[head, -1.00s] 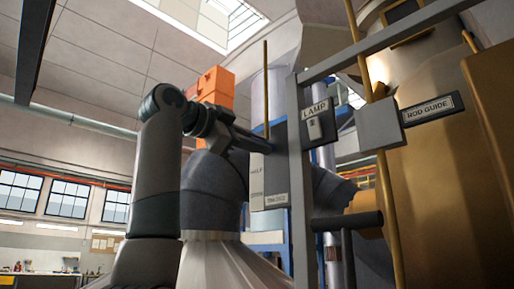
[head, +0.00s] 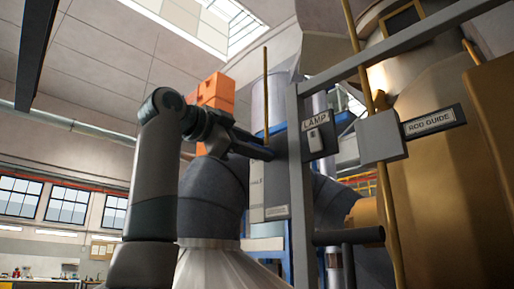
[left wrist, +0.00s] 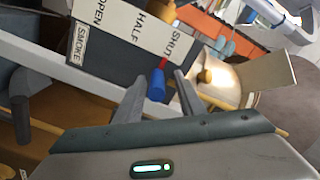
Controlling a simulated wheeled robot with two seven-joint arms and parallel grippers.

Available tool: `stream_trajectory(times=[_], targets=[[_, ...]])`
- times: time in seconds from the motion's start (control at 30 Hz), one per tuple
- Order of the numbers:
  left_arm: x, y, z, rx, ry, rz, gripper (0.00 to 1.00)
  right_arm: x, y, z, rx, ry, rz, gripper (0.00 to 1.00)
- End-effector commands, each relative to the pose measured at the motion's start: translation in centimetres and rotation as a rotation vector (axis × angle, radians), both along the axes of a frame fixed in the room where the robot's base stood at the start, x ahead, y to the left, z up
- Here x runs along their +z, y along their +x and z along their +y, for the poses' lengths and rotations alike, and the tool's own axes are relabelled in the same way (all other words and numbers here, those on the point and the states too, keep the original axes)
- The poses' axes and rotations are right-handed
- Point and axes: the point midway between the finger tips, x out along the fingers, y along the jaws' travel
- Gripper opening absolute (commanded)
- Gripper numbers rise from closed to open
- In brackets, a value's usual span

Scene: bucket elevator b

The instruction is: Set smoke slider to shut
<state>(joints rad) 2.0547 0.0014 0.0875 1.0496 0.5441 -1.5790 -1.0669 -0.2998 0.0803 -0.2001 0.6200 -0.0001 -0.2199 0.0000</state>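The smoke slider's pale scale plate (left wrist: 140,25) shows in the left wrist view with OPEN, HALF and SHUT printed along it and a SMOKE label (left wrist: 80,45) beside it. The slider's blue knob (left wrist: 157,87) has a red part at its base, at the plate's edge close to the SHUT lettering. My left gripper (left wrist: 158,92) has its fingers apart, one on each side of the knob, with gaps visible. In the head view my left gripper (head: 268,153) reaches the upper part of the slider panel (head: 276,185); the knob is hidden there. My right gripper is out of view.
A grey upright post (head: 299,190) stands just right of the panel, with a LAMP switch (head: 317,138) on it. A brass rod passes through the ROD GUIDE block (head: 382,137). A dark handle (head: 348,237) juts out below. A large ribbed cone (head: 225,262) stands below the arm.

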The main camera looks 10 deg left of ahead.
Motion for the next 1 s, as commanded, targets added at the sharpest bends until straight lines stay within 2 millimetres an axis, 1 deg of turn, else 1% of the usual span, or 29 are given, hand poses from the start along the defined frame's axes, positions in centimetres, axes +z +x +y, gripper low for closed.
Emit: stream_trajectory(times=[0.17,0.27,0.47,0.7,0.9,1.0], targets=[[-0.3,-1.1,0.8,0.001,0.0,-0.001,0.36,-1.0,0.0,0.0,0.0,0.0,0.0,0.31],[-0.3,-2.2,1.5,0.003,0.0,-0.002,0.36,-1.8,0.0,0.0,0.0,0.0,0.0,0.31],[-0.4,-5.3,3.6,0.004,-0.001,-0.004,0.36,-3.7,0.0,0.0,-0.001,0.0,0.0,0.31],[-0.3,-9.5,6.3,0.002,-0.002,-0.004,0.36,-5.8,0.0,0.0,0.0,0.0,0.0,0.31],[-0.2,-12.4,8.2,0.001,-0.001,-0.004,0.36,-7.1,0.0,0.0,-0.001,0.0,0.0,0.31],[-0.1,-13.4,8.9,0.002,-0.002,-0.003,0.36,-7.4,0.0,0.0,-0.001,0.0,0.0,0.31]])
